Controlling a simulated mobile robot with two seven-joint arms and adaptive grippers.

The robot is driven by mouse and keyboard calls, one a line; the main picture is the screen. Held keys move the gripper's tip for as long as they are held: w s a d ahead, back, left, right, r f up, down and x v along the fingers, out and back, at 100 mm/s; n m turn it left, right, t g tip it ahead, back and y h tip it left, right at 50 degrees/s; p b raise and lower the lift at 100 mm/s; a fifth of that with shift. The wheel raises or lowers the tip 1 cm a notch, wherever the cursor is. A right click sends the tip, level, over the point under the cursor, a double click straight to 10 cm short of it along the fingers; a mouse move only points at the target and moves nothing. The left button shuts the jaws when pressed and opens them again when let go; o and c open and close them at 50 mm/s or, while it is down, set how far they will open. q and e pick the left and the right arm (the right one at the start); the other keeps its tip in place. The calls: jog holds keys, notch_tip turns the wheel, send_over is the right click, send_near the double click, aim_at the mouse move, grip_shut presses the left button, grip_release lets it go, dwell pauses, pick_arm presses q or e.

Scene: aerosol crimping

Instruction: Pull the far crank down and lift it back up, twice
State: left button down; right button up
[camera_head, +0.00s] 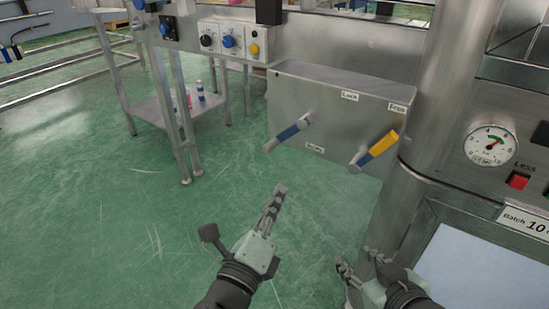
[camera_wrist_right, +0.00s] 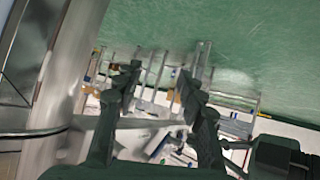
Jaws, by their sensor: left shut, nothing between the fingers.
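A steel box (camera_head: 330,95) carries two cranks on its front. The left crank (camera_head: 288,133), with a blue band, angles down to the left and looks the farther one. The right crank (camera_head: 375,149), yellow and blue, angles up to the right. My left gripper (camera_head: 279,192) is shut and empty, below the left crank and apart from it. My right gripper (camera_head: 356,258) is low, in front of the steel column and below the right crank. Its fingers stand apart with nothing between them in the right wrist view (camera_wrist_right: 165,80).
A thick steel column (camera_head: 440,90) stands right of the box. A panel with a pressure gauge (camera_head: 491,145) and a red button (camera_head: 518,181) is at the right. A switch box (camera_head: 232,41) and a low steel table (camera_head: 200,112) are at the upper left. Green floor is open at left.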

aim_at(287, 135)
pick_arm(q)
jog(key=w+r+p, duration=0.2)
jog(key=w+p, duration=0.1)
jog(key=w, duration=0.4)
jog(key=shift+w+a+r, duration=0.15)
jog(key=shift+w+r, duration=0.2)
jog(key=shift+w, duration=0.05)
pick_arm(e)
jog(key=s+d+f+g+h, duration=0.1)
jog(key=s+d+f+g, duration=0.2)
jog(key=s+d, duration=0.2)
jog(key=s+d+f+m+g+h, duration=0.1)
jog(key=s+d+f+g+h, duration=0.1)
jog(key=s+d+f+g, duration=0.2)
jog(key=s+d, duration=0.1)
jog(key=s, duration=0.1)
jog(key=shift+s+d+m+h, duration=0.15)
jog(key=shift+s+m+h, duration=0.15)
jog(key=shift+f, duration=0.1)
